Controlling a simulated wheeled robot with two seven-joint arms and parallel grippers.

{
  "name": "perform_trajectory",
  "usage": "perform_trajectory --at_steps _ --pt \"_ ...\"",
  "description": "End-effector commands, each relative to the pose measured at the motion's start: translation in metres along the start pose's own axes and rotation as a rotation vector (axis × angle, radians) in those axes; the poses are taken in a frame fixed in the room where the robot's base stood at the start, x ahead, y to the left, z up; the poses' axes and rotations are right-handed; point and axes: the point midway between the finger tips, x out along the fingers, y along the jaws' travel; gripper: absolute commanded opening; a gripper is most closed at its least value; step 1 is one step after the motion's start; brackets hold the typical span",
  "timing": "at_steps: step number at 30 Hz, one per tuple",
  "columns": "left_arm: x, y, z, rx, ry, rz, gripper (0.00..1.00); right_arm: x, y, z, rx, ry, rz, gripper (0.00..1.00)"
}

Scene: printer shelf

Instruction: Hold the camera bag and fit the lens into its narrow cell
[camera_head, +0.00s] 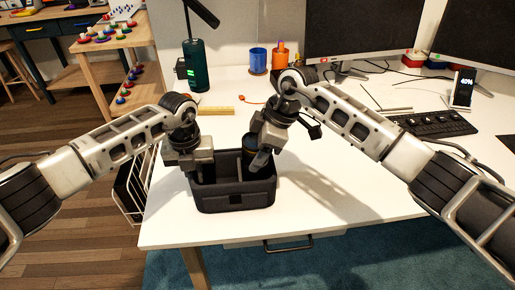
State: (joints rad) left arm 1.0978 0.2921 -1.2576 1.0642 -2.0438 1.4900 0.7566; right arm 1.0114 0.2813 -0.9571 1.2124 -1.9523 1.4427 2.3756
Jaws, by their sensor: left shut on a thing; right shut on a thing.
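The dark camera bag (236,197) stands upright and open-topped on the white table, near its front left edge. My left gripper (205,172) is at the bag's left side, shut on the bag's wall; its fingertips are partly hidden. My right gripper (259,160) is shut on the dark cylindrical lens (250,143) over the bag's right part. The lens looks upright, with its lower end down at or inside the bag's right cell. The bag's walls and my gripper hide how deep it sits.
A dark green cylinder (195,66), a wooden ruler (215,111), a blue cup (258,60) and an orange cup (280,59) stand or lie behind the bag. A keyboard (434,124) and monitors are at the right. The table's front middle is clear.

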Motion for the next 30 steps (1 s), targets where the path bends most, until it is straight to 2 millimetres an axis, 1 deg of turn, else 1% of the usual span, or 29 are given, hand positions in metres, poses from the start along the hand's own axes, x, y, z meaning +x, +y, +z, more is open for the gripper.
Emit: perform_trajectory --at_steps 9,10,12,20,23,26,30 --pt "-0.001 0.000 0.000 0.000 -0.001 -0.002 0.00 0.006 0.000 0.002 0.000 0.001 0.001 0.22" --pt "-0.001 0.000 0.000 0.000 -0.001 -0.002 0.00 0.007 0.000 0.003 0.000 -0.001 -0.001 0.61" --pt "-0.001 0.000 0.000 0.000 -0.001 -0.002 0.00 0.007 0.000 0.003 0.000 -0.001 -0.001 0.77" --pt "-0.001 -0.001 0.000 0.000 -0.001 -0.002 0.00 0.006 0.000 0.002 0.000 0.000 0.000 0.77" --pt "-0.001 -0.001 0.000 0.000 -0.001 -0.002 0.00 0.001 0.000 0.000 -0.001 0.001 0.001 0.77" --pt "-0.001 -0.001 0.000 0.000 -0.001 -0.002 0.00 -0.011 0.001 -0.003 -0.001 0.001 0.003 0.77" --pt "-0.001 -0.001 0.000 0.000 -0.001 -0.002 0.00 -0.040 0.001 -0.002 -0.002 0.000 0.006 0.77"
